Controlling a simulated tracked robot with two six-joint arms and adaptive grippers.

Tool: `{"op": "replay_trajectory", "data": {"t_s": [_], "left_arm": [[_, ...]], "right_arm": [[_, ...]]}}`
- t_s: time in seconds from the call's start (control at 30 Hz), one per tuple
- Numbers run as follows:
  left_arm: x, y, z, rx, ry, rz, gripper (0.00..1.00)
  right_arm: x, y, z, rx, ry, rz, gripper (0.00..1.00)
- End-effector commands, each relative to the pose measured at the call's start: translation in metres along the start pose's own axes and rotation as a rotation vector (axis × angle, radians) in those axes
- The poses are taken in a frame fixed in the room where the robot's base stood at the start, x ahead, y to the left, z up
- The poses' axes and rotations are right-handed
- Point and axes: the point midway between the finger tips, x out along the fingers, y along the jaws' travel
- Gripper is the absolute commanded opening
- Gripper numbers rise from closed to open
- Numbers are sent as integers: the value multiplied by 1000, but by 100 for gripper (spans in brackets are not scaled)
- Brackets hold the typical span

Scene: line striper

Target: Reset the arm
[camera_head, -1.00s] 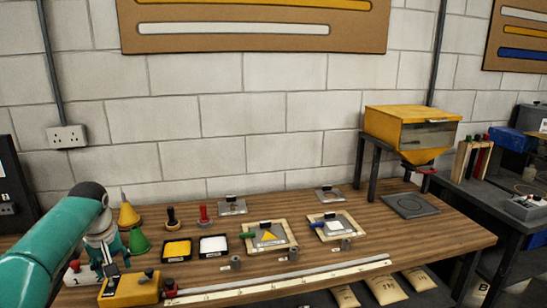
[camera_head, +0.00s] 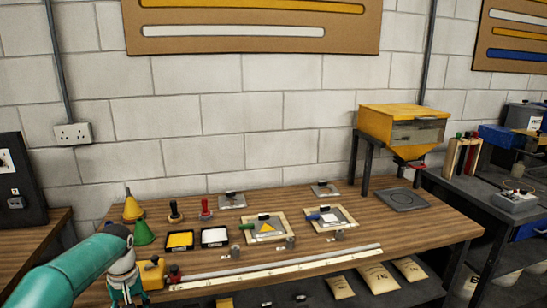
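My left arm comes in from the lower left, teal with a dark joint, over the left end of the wooden workbench (camera_head: 330,245). My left gripper (camera_head: 127,300) points down at the bottom of the picture, in front of the bench's left end. Its fingertips are cut off or too small to read, so I cannot tell whether it is open or shut. It partly covers a yellow block (camera_head: 152,273) on the bench. My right arm and gripper are not in view.
Yellow and green cones (camera_head: 144,233), two stamps, yellow and white trays (camera_head: 215,237) and two framed stencils (camera_head: 265,229) stand on the bench. A long pale rail (camera_head: 280,264) lies along its front. A yellow hopper (camera_head: 403,125) stands at the right. Sacks lie below.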

Motion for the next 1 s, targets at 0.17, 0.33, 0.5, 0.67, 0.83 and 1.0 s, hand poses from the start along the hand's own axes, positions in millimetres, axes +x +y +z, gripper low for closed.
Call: {"op": "replay_trajectory", "data": {"t_s": [0.17,0.33,0.5,0.67,0.83,1.0], "left_arm": [[69,22,52,86,-127,18,54],[145,46,136,189,-258,87,54],[201,60,238,260,-362,182,54],[226,60,341,291,-412,275,54],[227,49,409,300,-353,344,54],[227,52,402,309,-202,380,54]], "right_arm": [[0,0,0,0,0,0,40],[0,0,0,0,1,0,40],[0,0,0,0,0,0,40],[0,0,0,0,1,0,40],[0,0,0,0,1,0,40],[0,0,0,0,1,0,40]]}}
